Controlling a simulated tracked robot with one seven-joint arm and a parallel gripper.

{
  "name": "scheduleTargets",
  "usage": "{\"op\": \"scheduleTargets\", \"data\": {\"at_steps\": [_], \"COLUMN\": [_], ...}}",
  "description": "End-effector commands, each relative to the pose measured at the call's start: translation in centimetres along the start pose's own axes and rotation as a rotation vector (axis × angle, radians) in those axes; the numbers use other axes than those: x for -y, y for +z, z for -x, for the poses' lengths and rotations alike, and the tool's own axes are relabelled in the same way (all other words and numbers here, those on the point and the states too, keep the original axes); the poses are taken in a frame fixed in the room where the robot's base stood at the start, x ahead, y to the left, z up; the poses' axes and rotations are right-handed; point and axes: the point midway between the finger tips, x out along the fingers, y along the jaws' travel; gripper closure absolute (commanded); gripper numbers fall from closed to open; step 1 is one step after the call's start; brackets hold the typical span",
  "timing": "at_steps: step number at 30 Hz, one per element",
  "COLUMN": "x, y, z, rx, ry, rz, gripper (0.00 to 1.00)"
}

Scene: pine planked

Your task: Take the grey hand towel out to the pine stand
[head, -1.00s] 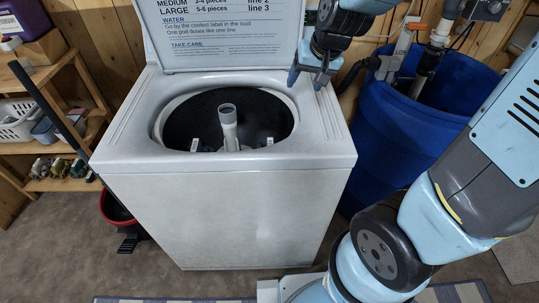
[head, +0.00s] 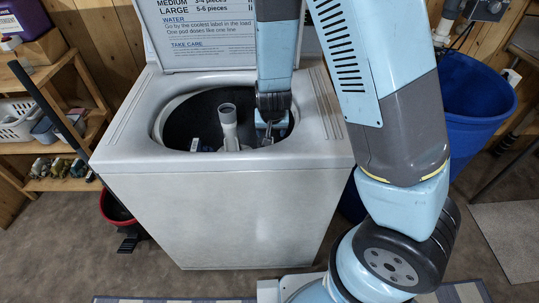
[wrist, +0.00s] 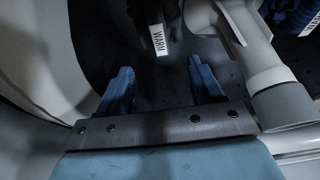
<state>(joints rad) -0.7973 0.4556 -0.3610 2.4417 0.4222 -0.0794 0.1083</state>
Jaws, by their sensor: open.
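My gripper (head: 270,130) reaches down into the open tub of the white washing machine (head: 230,215), right of the pale agitator post (head: 228,118). In the wrist view my gripper (wrist: 160,68) is open, its two blue fingers apart with nothing held between them. A white label (wrist: 158,40) reading WARM shows just beyond the fingertips, beside the agitator (wrist: 250,60). The dark surface around that label is too dim to tell grey towel from drum. A blue cloth (wrist: 291,14) with its own label lies past the agitator. The pine stand cannot be made out for certain.
The raised lid (head: 205,35) stands behind the tub. A blue bin (head: 475,100) is at the right, partly behind my arm. A wooden shelf (head: 65,185) with baskets stands at the left, with a red bucket (head: 115,208) beside it.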

Motion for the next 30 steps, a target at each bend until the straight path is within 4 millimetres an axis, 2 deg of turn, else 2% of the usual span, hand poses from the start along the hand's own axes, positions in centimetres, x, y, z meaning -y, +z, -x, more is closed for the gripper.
{"op": "scheduleTargets", "data": {"at_steps": [8,18,30], "x": [0.0,0.0,0.0], "y": [0.1,0.1,0.2], "z": [-1.9,-6.0,-8.3], "rx": [-0.002,-0.002,-0.002], "ry": [0.009,0.008,0.007], "rz": [0.003,0.004,0.004], "gripper": [0.34,0.34,0.34]}}
